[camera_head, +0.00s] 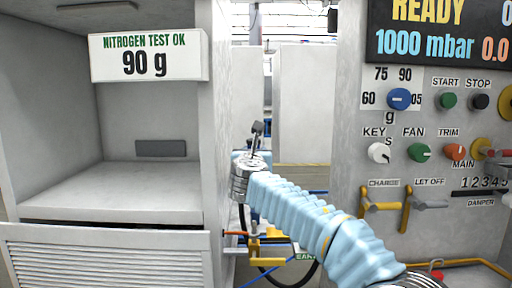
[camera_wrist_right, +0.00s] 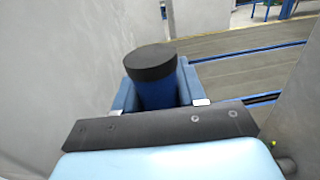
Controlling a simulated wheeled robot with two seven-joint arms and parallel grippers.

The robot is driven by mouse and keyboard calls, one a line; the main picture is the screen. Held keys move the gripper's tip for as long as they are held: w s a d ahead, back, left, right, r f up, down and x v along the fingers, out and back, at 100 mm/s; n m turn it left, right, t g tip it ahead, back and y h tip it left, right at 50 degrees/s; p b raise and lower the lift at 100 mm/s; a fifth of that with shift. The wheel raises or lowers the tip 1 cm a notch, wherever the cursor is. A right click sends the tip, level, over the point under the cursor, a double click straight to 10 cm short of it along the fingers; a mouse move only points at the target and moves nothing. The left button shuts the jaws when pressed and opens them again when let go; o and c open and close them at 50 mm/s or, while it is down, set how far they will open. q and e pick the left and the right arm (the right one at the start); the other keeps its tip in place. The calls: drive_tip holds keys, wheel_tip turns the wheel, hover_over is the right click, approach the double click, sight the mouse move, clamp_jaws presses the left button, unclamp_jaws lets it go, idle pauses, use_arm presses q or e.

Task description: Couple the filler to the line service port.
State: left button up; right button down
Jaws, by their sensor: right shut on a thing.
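My right arm, in a pale blue sleeve, reaches in from the lower right of the head view. Its gripper (camera_head: 249,160) is at the gap between the white cabinet and the control panel. In the right wrist view the gripper (camera_wrist_right: 160,100) is shut on a blue cylinder with a black top, which looks like the filler (camera_wrist_right: 154,92). The head view shows only a small dark piece above the gripper. I cannot make out the line service port; the arm may cover it. My left gripper is not in view.
A white cabinet (camera_head: 110,190) with a "90 g" sign (camera_head: 148,57) stands on the left. The control panel (camera_head: 350,100) with knobs and yellow levers (camera_head: 380,206) stands on the right. Yellow fittings (camera_head: 266,243) and a black hose (camera_head: 284,284) are below the gripper.

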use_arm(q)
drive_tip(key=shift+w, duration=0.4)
use_arm(e)
drive_tip(key=shift+w+r, duration=0.1)
drive_tip(key=shift+w, duration=0.25)
use_arm(q)
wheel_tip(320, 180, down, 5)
drive_tip(key=b, duration=0.5)
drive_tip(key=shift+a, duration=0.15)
use_arm(e)
wheel_tip(320, 180, down, 6)
drive_tip(key=shift+s+r, duration=0.1)
drive_tip(key=shift+r, duration=0.05)
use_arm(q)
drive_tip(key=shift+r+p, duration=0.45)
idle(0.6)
